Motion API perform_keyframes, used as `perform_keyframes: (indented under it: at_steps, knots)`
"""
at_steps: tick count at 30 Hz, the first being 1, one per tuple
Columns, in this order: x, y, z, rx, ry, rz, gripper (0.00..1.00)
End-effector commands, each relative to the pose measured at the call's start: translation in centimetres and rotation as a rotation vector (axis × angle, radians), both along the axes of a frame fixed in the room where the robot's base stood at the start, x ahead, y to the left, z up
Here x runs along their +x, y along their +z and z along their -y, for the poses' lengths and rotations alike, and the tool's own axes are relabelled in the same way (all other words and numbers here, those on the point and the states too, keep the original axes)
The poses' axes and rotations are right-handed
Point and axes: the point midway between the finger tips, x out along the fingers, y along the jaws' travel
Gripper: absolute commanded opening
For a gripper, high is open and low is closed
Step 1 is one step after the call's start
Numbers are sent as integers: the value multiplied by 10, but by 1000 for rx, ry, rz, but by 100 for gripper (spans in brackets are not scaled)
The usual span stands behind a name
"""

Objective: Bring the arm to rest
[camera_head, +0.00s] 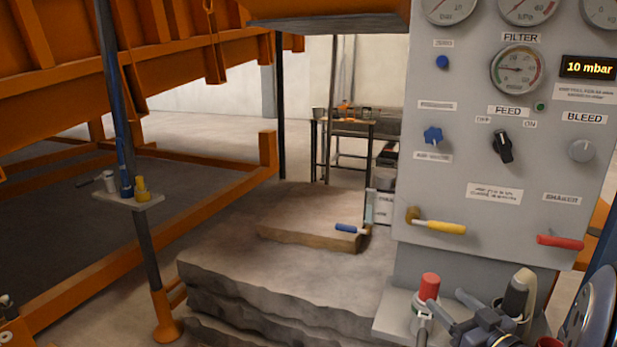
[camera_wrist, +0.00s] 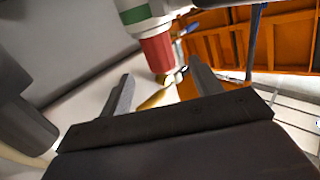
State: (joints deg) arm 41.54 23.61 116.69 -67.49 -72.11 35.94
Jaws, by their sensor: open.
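My gripper (camera_head: 466,312) is low at the right in the head view, over the small shelf below the grey control panel. In the wrist view my gripper (camera_wrist: 162,88) has its two dark fingers spread wide apart, with nothing held between them. A red cylinder (camera_wrist: 157,53) with a white and green body shows beyond the fingertips, with a brass-coloured piece below it. I cannot tell whether the fingers touch either. In the head view a red-topped fitting (camera_head: 429,287) stands on the shelf, left of my gripper.
The grey control panel (camera_head: 480,185) stands close above, with a yellow-handled lever (camera_head: 440,226), a red-handled lever (camera_head: 560,241) and a display reading 10 mbar. An orange frame (camera_head: 200,213) and a post (camera_head: 149,250) stand farther left.

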Motion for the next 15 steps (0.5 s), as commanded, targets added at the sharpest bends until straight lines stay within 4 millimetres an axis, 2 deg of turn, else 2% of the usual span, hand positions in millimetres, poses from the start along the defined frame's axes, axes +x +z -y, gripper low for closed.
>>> perform_keyframes:
  at_steps: [4, 15]
  knots:
    - [-20, 0, 8, 1, -3, 0, 61]
    - [36, 0, -14, -1, 6, 0, 61]
